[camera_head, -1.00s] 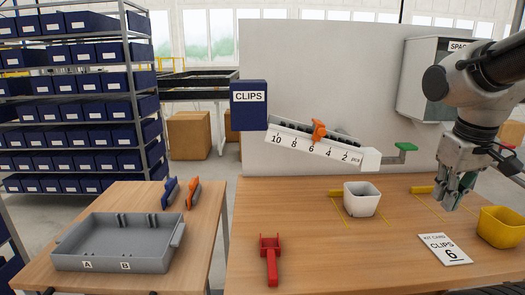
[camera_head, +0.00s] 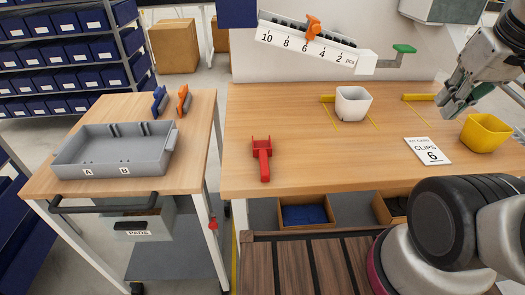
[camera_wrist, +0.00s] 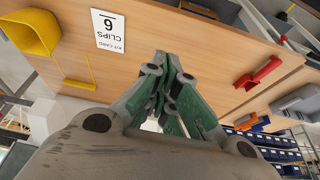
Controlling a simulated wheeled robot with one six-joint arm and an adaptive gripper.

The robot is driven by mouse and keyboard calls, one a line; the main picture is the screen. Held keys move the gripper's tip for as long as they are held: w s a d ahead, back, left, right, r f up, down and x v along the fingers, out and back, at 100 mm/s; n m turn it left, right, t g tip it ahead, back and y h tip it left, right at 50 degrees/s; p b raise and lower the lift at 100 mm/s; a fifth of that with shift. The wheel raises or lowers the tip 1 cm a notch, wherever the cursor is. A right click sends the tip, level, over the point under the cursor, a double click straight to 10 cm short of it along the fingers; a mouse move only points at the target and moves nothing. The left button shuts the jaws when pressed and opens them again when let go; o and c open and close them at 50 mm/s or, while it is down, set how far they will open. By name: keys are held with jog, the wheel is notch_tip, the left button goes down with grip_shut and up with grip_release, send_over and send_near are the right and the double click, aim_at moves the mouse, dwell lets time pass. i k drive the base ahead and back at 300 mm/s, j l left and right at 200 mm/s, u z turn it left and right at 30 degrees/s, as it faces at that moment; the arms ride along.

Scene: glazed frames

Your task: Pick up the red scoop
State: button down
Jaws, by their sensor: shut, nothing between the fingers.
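The red scoop (camera_head: 261,157) lies on the wooden bench, near its front left part, with its handle toward the front edge. It also shows in the wrist view (camera_wrist: 258,73), right of my fingers and apart from them. My gripper (camera_head: 451,109) is at the upper right of the head view, above the bench and far to the right of the scoop. In the wrist view its green-padded fingers (camera_wrist: 170,62) are together with nothing between them.
A white cup (camera_head: 352,106), a yellow bin (camera_head: 484,133) and a CLIPS 6 card (camera_head: 427,151) are on the bench. A sloped clip dispenser (camera_head: 308,45) stands behind. A grey tray (camera_head: 152,167) is on the left cart. The bench around the scoop is clear.

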aim_at(262, 149)
jog(key=j+z, duration=0.1)
jog(key=j, duration=0.35)
jog(key=k+j, duration=0.15)
jog(key=j, duration=0.3)
jog(key=j+z, duration=0.15)
jog(key=j, duration=0.3)
jog(key=k+j+z, duration=0.1)
jog(key=j, duration=0.35)
jog(key=k+j+z, duration=0.1)
jog(key=j, duration=0.3)
jog(key=k+j, duration=0.2)
jog(key=j, duration=0.25)
jog(key=k+j+z, duration=0.15)
jog(key=j, duration=0.25)
